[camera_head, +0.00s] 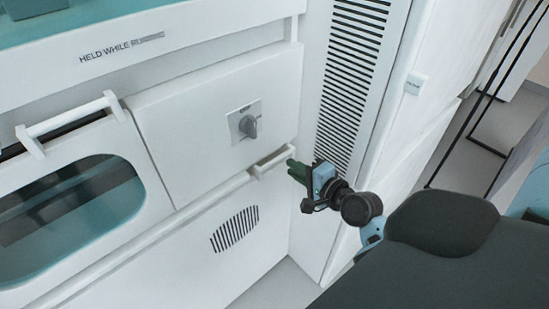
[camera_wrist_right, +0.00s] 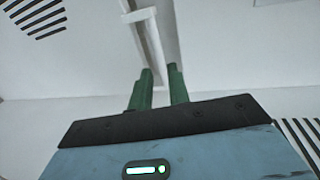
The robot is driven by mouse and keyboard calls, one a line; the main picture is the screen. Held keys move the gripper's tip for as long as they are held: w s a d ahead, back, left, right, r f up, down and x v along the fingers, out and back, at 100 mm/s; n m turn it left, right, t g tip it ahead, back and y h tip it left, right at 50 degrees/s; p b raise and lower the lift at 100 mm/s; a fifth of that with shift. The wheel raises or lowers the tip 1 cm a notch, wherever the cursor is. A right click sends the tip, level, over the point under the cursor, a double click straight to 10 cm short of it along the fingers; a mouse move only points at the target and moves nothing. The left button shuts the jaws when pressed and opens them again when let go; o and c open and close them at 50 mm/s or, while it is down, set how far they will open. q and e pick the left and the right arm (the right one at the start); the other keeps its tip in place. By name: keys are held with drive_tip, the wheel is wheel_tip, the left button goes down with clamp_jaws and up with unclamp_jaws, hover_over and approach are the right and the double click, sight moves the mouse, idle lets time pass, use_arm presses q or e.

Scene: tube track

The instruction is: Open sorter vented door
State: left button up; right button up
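The sorter's vented door (camera_head: 195,262) is the low white panel with an oval patch of dark slots; it looks shut. Its white bar handle (camera_head: 271,163) sits at the panel's upper right edge. My right gripper (camera_head: 292,168) is just right of the handle's end, with its green fingers pointing at it. The vent slots (camera_wrist_right: 36,16) show at the upper left. My left gripper is not in view.
Above the door is a white panel with a grey rotary knob (camera_head: 247,126). A windowed drawer front (camera_head: 75,215) with a white handle (camera_head: 70,120) is at the left. A tall slotted panel (camera_head: 350,75) stands close behind my right gripper. Some grey floor (camera_head: 280,287) is clear below.

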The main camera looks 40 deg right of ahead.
sight(279, 160)
drive_tip(key=x, duration=0.7)
drive_tip(key=shift+w+a+f+b, duration=0.1)
drive_tip(key=shift+w+b, duration=0.1)
drive_tip(key=shift+b, duration=0.1)
clamp_jaws()
